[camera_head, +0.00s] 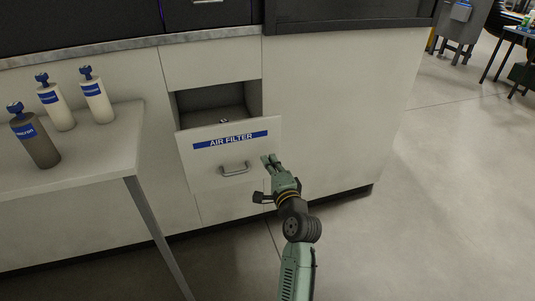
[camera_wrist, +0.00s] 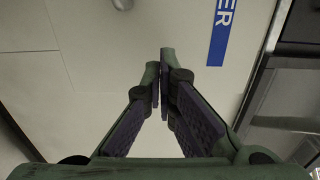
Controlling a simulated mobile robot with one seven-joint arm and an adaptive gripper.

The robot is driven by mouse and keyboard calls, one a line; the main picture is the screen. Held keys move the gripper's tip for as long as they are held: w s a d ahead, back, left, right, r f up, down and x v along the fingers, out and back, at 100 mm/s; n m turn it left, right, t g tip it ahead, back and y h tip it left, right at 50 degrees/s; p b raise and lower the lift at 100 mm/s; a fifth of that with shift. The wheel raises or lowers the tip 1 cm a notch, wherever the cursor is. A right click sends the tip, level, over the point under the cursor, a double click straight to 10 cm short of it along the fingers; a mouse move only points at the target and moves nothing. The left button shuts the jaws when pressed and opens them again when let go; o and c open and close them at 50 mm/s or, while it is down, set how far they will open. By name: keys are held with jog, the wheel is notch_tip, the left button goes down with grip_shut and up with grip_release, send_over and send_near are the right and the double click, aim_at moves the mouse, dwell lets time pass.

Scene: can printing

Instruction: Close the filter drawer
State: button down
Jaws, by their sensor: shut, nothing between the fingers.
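The filter drawer (camera_head: 205,165) is pulled out from the white cabinet, and its dark inside shows above the front panel. The front bears a blue "AIR FILTER" label (camera_head: 230,139) and a grey bar handle (camera_head: 234,169). A small object (camera_head: 224,121) inside the drawer is too small to make out. My gripper (camera_head: 269,160) is shut and empty, near the right edge of the drawer front. In the wrist view its fingertips (camera_wrist: 160,65) meet in front of the white panel, with part of the label (camera_wrist: 221,30) to their right. I cannot tell whether they touch it.
A pale table (camera_head: 95,160) stands at the left, its leg near the cabinet. Several filter cylinders (camera_head: 97,95) with blue caps stand on it. The cabinet (camera_head: 325,110) continues to the right of the drawer. The floor (camera_head: 430,200) at the right is clear.

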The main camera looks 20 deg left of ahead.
aim_at(264, 151)
jog(key=shift+x, duration=1.45)
